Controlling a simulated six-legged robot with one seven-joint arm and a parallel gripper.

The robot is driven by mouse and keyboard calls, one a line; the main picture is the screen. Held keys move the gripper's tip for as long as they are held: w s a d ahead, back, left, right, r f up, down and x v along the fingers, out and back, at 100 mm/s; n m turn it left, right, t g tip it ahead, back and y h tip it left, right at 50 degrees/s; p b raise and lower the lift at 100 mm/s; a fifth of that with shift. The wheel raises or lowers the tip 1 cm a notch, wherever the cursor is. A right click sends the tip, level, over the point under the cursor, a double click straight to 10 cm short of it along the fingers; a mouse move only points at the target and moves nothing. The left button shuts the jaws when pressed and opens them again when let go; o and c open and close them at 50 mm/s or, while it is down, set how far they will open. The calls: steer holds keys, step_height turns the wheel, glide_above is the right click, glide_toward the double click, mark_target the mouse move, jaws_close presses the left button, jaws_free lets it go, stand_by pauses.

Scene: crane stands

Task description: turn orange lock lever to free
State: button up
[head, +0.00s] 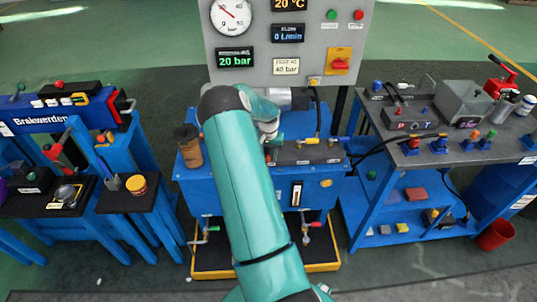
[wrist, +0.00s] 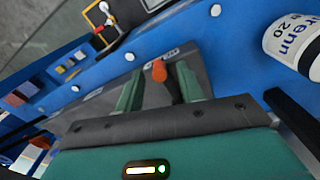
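In the wrist view the orange lever (wrist: 159,71) shows as a small rounded orange end, close to a dark grey plate. My gripper (wrist: 156,85) is open, with its two teal fingers apart. The orange end lies in the gap between them in the picture, and gaps show on both sides. I cannot tell how deep it sits between the fingers. The lever's lower part is partly hidden. In the head view my gripper is mostly hidden by my arm, over the blue bench (head: 332,188), and I cannot make out the orange lever there.
In the head view a gauge panel (head: 260,42) stands behind the bench, and a brown jar (head: 188,146) stands on its left. A tool table (head: 450,160) is at right, blue stands (head: 60,122) at left. In the wrist view a white labelled cylinder (wrist: 292,45) is at upper right.

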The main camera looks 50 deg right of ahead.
jaws_close()
